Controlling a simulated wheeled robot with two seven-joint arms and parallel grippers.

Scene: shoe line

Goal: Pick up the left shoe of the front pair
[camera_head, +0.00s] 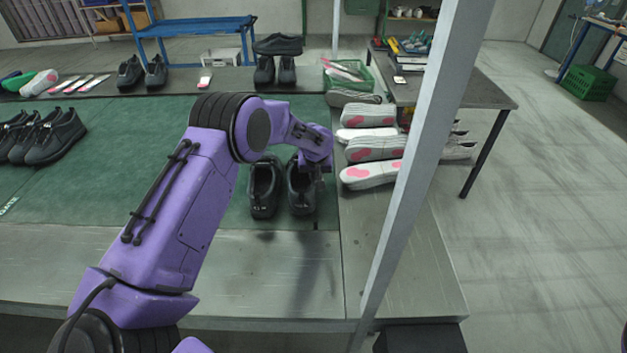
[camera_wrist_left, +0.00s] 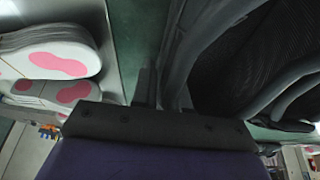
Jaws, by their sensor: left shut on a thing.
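A pair of dark grey shoes stands side by side at the front of the green mat in the head view: the picture-left shoe (camera_head: 263,190) and the picture-right shoe (camera_head: 301,192). My left gripper (camera_head: 314,170) is at the picture-right shoe, shut on its outer upper edge. In the left wrist view, dark shoe uppers (camera_wrist_left: 225,65) fill the right side, close against the fingers (camera_wrist_left: 160,92). The fingertips are partly hidden. I cannot tell whether the held shoe is clear of the mat. My right gripper is not in view.
Stacks of pale insoles with pink patches (camera_head: 375,150) stand close to the right of the shoes. A grey post (camera_head: 415,160) rises in front of them. More dark shoes (camera_head: 50,138) sit at the far left, and another group (camera_head: 278,62) stands at the back. The green mat (camera_head: 120,190) has free room.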

